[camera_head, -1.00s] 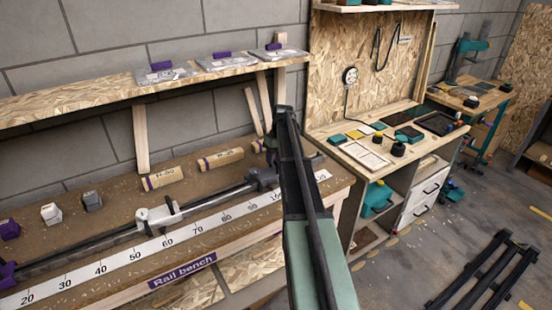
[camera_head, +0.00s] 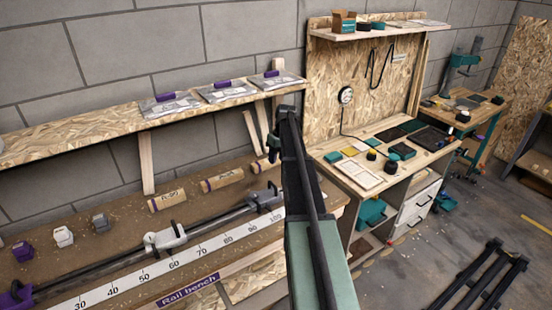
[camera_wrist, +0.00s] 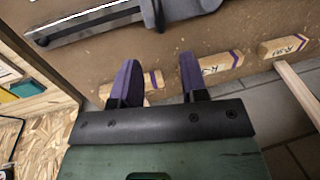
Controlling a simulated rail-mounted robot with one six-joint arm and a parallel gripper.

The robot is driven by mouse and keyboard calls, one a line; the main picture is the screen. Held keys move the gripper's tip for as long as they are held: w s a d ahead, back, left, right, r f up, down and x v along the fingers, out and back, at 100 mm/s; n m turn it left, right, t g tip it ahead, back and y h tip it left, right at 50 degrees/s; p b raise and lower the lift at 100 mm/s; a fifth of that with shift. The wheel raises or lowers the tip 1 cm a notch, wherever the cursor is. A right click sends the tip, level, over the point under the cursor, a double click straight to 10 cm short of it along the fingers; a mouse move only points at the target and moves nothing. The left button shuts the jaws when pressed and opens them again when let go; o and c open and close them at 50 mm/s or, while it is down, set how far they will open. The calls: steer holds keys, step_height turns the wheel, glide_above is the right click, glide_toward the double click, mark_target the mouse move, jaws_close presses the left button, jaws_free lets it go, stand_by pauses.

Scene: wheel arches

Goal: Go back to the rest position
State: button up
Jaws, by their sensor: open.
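Light wooden blocks with purple bands lie on the bench: one behind the left finger (camera_wrist: 152,82), one beside the right finger (camera_wrist: 222,65) and one farther right (camera_wrist: 284,46). In the head view my arm rises through the middle, and its fingers are mostly hidden behind it. The rail bench (camera_head: 120,190) lies left of my arm, with wooden blocks (camera_head: 167,200) behind its rail.
A rail with grey clamps (camera_head: 165,238) and a white scale (camera_head: 175,263) run along the bench. A wall shelf (camera_head: 75,130) holds bags with purple tops. A workbench (camera_head: 365,178) with tools stands right of my arm. A black frame (camera_head: 480,275) lies on the floor. Open floor lies between.

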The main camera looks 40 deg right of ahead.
steer(key=shift+f, duration=0.1)
steer(key=s+a, duration=0.7)
steer(key=a, duration=0.6)
steer(key=s+a+f+h+b, duration=0.1)
steer(key=s+a, duration=0.7)
steer(key=a, duration=0.5)
steer(key=s+a+f+n+h+b, duration=0.1)
steer(key=s+a, duration=0.6)
steer(key=a, duration=0.6)
steer(key=shift+s+a, duration=0.4)
steer(key=shift+o, duration=0.2)
steer(key=shift+f, duration=0.1)
